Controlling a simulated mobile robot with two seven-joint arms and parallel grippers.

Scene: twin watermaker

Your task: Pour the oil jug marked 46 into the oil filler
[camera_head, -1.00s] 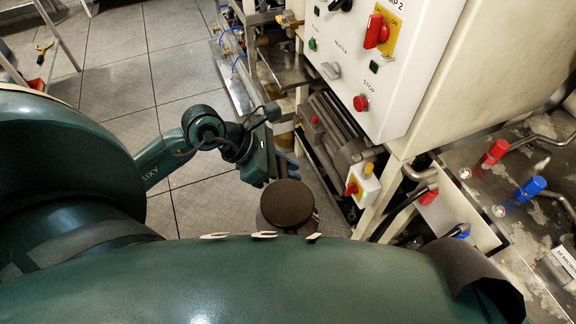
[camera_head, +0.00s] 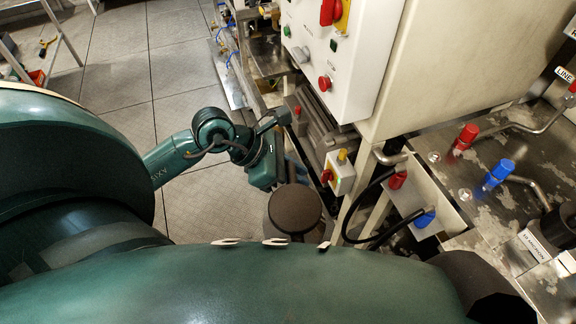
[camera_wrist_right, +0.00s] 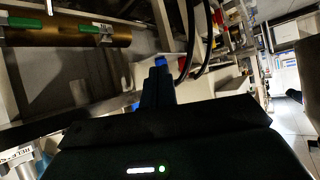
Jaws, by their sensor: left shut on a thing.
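My left gripper (camera_head: 279,170) is low in the middle of the head view, its bluish fingers against a round vessel (camera_head: 297,207). The vessel has a flat dark brown top and a greyish side, and I take it to be the oil jug held in the gripper. No number 46 shows on it, and its lower part is hidden by my green body. My right gripper (camera_wrist_right: 158,84) shows in the right wrist view with its dark blue fingers together and nothing visible between them. I cannot pick out the oil filler in either view.
A white control panel (camera_head: 322,62) stands above a grey motor (camera_head: 320,125), right of the left gripper. A small switch box (camera_head: 340,173) sits close by. A metal bench (camera_head: 490,205) with red and blue fittings is at right.

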